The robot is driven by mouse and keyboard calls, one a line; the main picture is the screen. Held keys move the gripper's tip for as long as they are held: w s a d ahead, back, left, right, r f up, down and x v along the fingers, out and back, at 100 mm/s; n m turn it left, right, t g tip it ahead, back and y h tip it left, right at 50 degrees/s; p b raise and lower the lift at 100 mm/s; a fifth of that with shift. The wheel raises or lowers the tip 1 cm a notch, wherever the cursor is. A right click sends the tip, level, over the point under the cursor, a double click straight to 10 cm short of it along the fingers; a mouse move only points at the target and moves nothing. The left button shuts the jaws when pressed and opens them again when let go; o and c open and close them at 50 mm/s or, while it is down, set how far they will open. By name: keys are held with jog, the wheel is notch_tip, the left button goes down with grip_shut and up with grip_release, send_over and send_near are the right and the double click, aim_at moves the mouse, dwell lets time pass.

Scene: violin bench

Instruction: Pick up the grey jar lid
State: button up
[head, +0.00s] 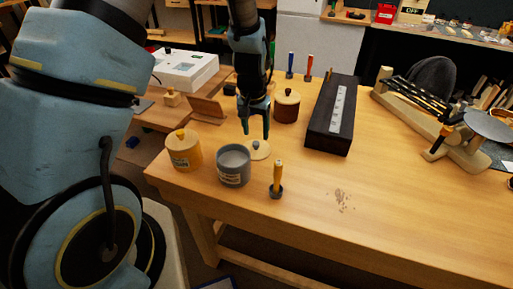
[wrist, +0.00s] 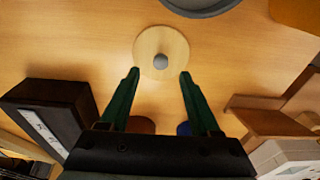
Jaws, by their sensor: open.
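The jar lid (head: 259,151) is a pale, flat wooden disc lying on the bench just behind the grey jar (head: 233,167). In the wrist view the lid (wrist: 149,40) shows its round grey knob (wrist: 160,61) near the middle. The grey jar stands uncovered, with a label on its front; its edge shows at the top of the wrist view (wrist: 203,7). My gripper (head: 255,136) points down above the lid, open and empty. In the wrist view its green fingertips (wrist: 159,74) are spread to either side of the knob; the exact height gap is hard to tell.
A yellow lidded jar (head: 184,149) stands left of the grey jar, a brown lidded jar (head: 286,108) behind the lid. A yellow-handled tool (head: 278,175) stands upright at front right. A long black box (head: 333,115) lies to the right. The bench front right is mostly clear.

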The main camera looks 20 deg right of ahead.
aim_at(256, 143)
jog(key=shift+w+f+p, duration=0.15)
jog(key=shift+f+p, duration=0.7)
jog(key=shift+f, duration=1.35)
grip_shut()
